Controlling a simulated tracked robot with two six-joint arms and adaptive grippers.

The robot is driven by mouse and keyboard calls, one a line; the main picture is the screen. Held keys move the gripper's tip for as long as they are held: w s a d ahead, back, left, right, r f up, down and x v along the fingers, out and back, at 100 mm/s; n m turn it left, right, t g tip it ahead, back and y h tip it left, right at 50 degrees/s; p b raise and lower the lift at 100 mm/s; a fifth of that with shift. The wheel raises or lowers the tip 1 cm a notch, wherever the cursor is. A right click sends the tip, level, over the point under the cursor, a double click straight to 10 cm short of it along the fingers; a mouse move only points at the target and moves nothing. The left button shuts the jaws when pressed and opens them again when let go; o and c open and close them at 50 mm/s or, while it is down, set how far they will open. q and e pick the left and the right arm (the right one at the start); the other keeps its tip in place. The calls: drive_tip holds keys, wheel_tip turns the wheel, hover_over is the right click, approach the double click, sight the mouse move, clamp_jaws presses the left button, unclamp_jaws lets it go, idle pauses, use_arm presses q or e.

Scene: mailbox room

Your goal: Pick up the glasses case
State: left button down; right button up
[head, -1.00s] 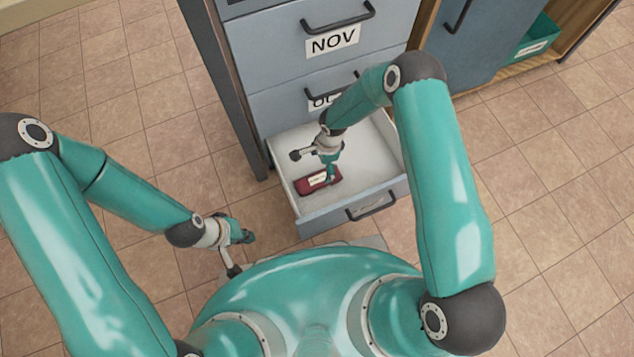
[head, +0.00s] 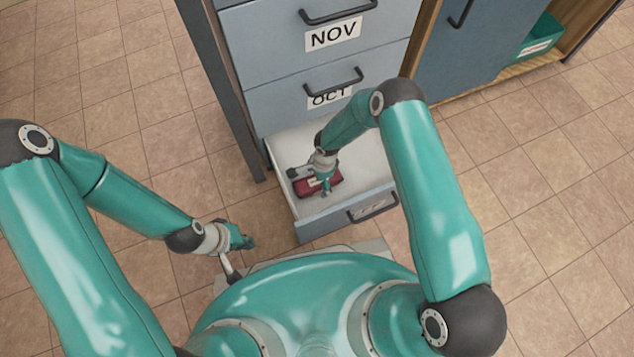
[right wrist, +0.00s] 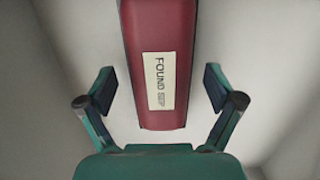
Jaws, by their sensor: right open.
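The glasses case is a dark red box (head: 312,186) lying in the open bottom drawer (head: 366,160).
The grey cabinet has shut drawers labelled NOV (head: 333,35) and OCT (head: 330,96) above the open one. The drawer walls stand close around my right gripper. A green bin (head: 540,36) sits on a shelf at the upper right. Tiled floor on both sides is clear.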

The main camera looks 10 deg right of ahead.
drive_tip(key=c, duration=1.3)
drive_tip(key=shift+r, duration=0.1)
